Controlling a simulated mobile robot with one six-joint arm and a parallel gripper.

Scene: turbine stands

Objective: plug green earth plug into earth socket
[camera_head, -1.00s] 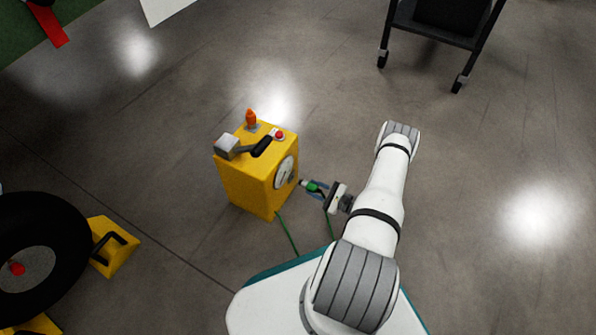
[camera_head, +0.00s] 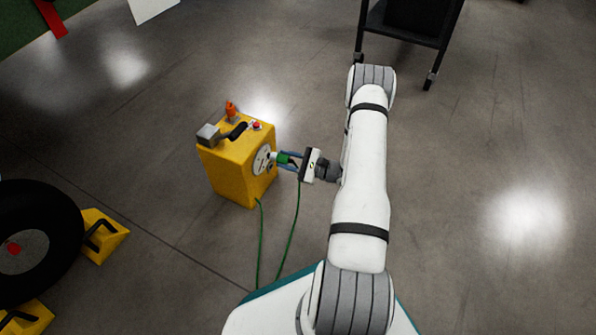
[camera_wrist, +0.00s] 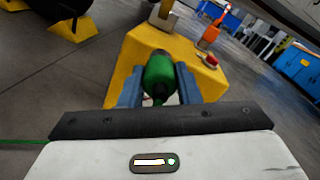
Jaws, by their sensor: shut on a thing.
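The green earth plug (camera_head: 283,158) is held between the blue fingers of my gripper (camera_head: 289,160), which is shut on it. It also shows in the wrist view (camera_wrist: 159,76), between both fingers (camera_wrist: 160,86), pointing at the yellow box. The yellow box (camera_head: 234,178) stands on the floor and has a pale round face (camera_head: 262,159) on its right side. The plug's tip is at or very near this face; I cannot tell whether it is inside a socket. In the wrist view the plug and fingers hide the socket area. A green cable (camera_head: 293,228) hangs from the plug.
The box top carries an orange part (camera_head: 231,110), a red button (camera_head: 256,125) and a black lever (camera_head: 237,131). A black tyre (camera_head: 38,215) with yellow chocks (camera_head: 103,236) is at left. A dark cart (camera_head: 405,30) stands at the back. Floor right of my arm is clear.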

